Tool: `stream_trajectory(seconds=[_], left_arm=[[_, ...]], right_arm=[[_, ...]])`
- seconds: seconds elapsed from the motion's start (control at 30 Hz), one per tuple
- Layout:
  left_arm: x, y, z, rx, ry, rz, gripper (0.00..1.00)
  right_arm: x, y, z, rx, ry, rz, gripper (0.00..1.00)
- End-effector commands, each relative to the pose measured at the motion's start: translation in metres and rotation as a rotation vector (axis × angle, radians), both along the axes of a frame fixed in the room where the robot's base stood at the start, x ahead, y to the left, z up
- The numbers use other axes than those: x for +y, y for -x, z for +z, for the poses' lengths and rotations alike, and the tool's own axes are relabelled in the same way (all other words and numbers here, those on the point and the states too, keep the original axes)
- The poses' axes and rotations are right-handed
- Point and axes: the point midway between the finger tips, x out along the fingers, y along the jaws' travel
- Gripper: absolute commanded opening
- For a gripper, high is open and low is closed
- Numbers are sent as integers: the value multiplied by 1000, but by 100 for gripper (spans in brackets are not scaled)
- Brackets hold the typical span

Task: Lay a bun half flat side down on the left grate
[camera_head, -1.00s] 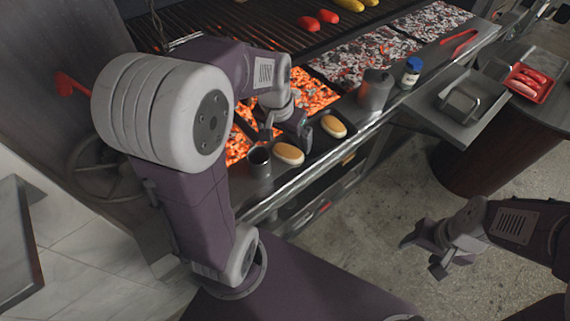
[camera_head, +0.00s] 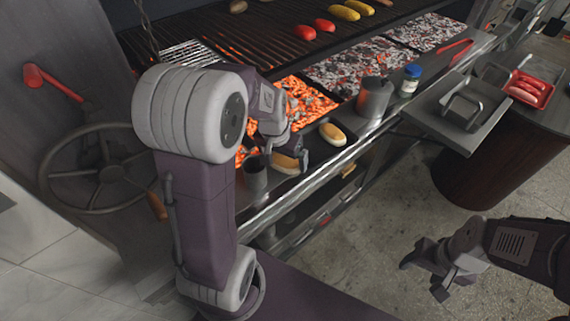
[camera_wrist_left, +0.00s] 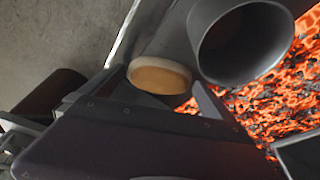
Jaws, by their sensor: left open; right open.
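One bun half (camera_head: 287,164) lies on the steel front ledge of the grill, partly hidden by my left gripper (camera_head: 288,152). My left gripper is open, with its fingers around or just above this bun. In the left wrist view the bun (camera_wrist_left: 160,74) shows between the two fingers, a tan face with a pale rim. I cannot tell whether the fingers touch it. A second bun half (camera_head: 333,134) lies farther right on the ledge. My right gripper (camera_head: 433,268) is open and empty above the floor.
A metal cup (camera_head: 255,172) stands close to the left of the near bun; it also shows in the left wrist view (camera_wrist_left: 242,42). Glowing coals (camera_head: 305,100) lie behind the ledge. A metal pitcher (camera_head: 374,98) and a blue-lidded jar (camera_head: 410,80) stand to the right.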

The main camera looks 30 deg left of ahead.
Motion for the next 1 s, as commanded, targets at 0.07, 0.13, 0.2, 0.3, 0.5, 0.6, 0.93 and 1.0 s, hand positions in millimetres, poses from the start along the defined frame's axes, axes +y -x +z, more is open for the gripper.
stream_trajectory(seconds=[0.07, 0.13, 0.2, 0.3, 0.5, 0.6, 0.93, 1.0], left_arm=[[0, -1, -7, 1, 0, 0, 100], [0, -2, -8, 0, 0, 0, 100], [0, -2, -7, -1, 0, 0, 100], [0, -2, -7, -1, 0, 0, 92], [0, -2, -7, -1, 0, 0, 56], [0, -2, -7, -1, 0, 0, 56], [0, -3, 25, -5, 0, -1, 56], [0, -3, 39, -5, 0, -1, 56]], right_arm=[[0, 0, -2, 0, 0, 0, 60], [0, 0, -2, 0, 0, 0, 60], [0, 0, -2, 0, 0, 0, 60], [0, 0, -2, 0, 0, 0, 60], [0, 0, -2, 0, 0, 0, 60], [0, 0, -2, 0, 0, 0, 60], [0, 0, 9, 0, 0, 0, 60], [0, 0, 13, 0, 0, 0, 60]])
